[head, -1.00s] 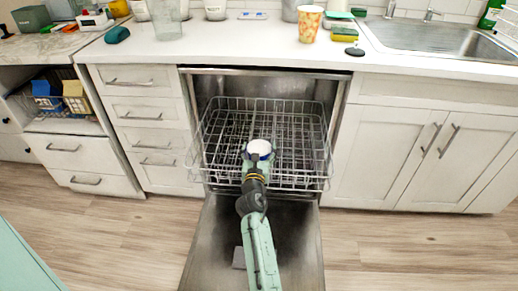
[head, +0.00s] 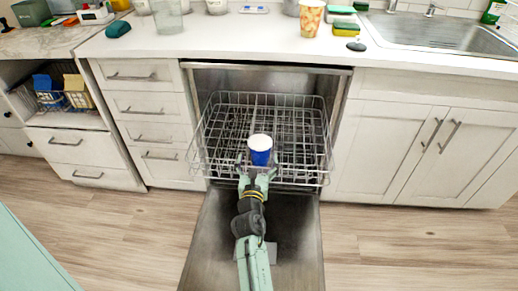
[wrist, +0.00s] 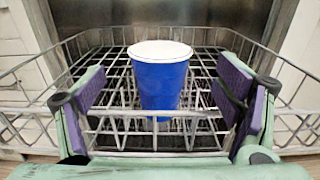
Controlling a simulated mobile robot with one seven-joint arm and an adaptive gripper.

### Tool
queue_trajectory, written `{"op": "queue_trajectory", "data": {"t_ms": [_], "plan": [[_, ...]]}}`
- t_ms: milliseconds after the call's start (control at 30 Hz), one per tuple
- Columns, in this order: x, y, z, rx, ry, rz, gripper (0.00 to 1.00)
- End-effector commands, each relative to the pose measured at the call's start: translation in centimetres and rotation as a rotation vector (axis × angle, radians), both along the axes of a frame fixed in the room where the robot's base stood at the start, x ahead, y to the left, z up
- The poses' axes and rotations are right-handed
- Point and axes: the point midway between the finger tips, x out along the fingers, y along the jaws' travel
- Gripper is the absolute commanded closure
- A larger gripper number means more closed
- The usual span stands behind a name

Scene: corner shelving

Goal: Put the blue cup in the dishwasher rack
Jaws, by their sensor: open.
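The blue cup (head: 260,152) with a white rim stands upright in the dishwasher rack (head: 312,106), near its front middle. It also shows in the wrist view (wrist: 160,85), with rack wires in front of its lower part. The gripper holds nothing.
The dishwasher door (head: 213,240) is folded down under my arm. Drawers (head: 146,110) stand to the left and a closed cabinet (head: 420,150) to the right. The counter (head: 240,42) above holds a patterned cup (head: 311,23) and sponges (head: 345,29). The rack around the cup looks empty.

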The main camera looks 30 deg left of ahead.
Motion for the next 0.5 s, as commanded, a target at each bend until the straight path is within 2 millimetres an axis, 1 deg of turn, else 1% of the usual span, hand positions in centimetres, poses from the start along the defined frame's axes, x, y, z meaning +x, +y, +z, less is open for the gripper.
{"op": "queue_trajectory", "data": {"t_ms": [33, 100, 200, 500], "plan": [[-0.9, -0.4, -0.1, 0.0, 0.001, 0.0, 0.15], [-1.7, -0.8, -0.1, 0.0, 0.001, 0.0, 0.15], [-2.5, -1.2, 0.0, 0.0, 0.001, 0.0, 0.15], [-2.8, -1.4, 0.1, 0.001, 0.0, 0.0, 0.15]]}}
